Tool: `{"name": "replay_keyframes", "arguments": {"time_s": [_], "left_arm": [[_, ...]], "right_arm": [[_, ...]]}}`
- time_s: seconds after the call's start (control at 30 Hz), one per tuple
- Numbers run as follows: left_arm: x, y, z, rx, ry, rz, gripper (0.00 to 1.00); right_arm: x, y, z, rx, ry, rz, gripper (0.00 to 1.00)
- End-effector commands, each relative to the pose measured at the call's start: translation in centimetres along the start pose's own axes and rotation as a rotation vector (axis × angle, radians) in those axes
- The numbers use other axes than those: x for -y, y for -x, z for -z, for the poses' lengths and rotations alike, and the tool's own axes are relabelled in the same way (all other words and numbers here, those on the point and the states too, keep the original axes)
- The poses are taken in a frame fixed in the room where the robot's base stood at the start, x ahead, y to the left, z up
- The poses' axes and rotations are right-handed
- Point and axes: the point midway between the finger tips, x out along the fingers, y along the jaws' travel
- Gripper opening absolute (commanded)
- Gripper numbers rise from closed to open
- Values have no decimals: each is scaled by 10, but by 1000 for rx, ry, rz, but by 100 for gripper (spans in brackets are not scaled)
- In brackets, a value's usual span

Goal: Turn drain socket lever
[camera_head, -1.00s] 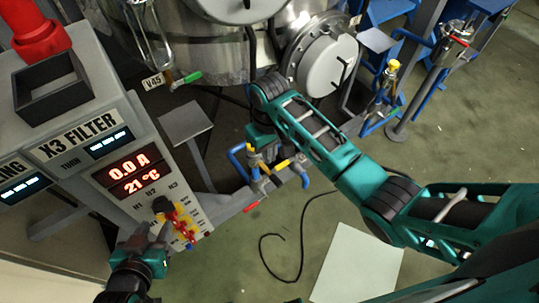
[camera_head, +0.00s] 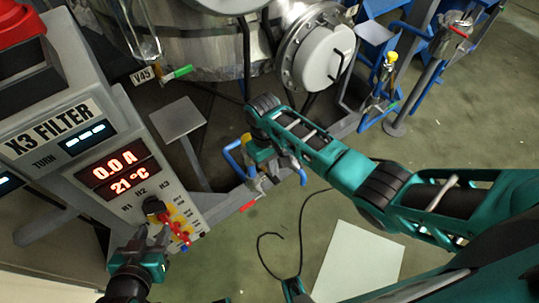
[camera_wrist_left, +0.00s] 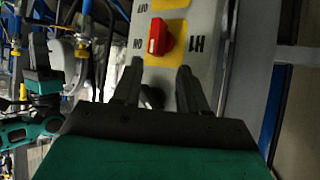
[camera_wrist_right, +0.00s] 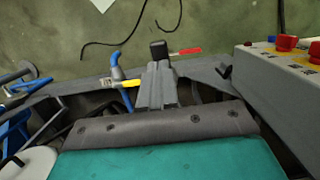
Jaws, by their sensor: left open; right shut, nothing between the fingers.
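My right gripper (camera_wrist_right: 156,76) is shut and empty in the right wrist view, among the valve fittings on the grey frame. A red lever (camera_wrist_right: 186,51) lies just right of its tips, beside a black block; it also shows in the head view (camera_head: 249,206). A yellow lever (camera_wrist_right: 120,83) on a blue pipe lies left of the fingers. I cannot tell which lever is the drain socket lever, or whether the fingers touch either. My left gripper (camera_wrist_left: 156,75) is open at the control panel, its fingers pointing towards a red switch (camera_wrist_left: 159,36) marked H1.
The X3 FILTER control box (camera_head: 75,150) stands at the left. The metal vessel (camera_head: 190,45) is at the back, with a green-handled valve (camera_head: 183,72). A black cable (camera_head: 275,235) and a pale sheet (camera_head: 358,262) lie on the floor. Open floor is at the right.

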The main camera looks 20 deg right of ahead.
Motion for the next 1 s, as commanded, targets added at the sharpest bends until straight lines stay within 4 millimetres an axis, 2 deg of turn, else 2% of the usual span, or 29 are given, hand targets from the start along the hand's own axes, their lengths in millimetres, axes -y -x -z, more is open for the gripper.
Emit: {"name": "replay_keyframes", "arguments": {"time_s": [0.03, 0.2, 0.67, 1.0], "left_arm": [[0, -2, -3, 1, 0, 0, 43], [0, -3, -3, 4, 1, -2, 43], [-1, -3, 7, -14, -1, -4, 43], [0, 9, 19, -12, -1, -1, 43]], "right_arm": [[0, -7, 0, 1, 1, 0, 0], [0, -14, 0, 0, 1, 0, 0], [0, -14, -1, -11, 1, 1, 0], [0, -27, -8, -165, 0, 1, 0]]}}
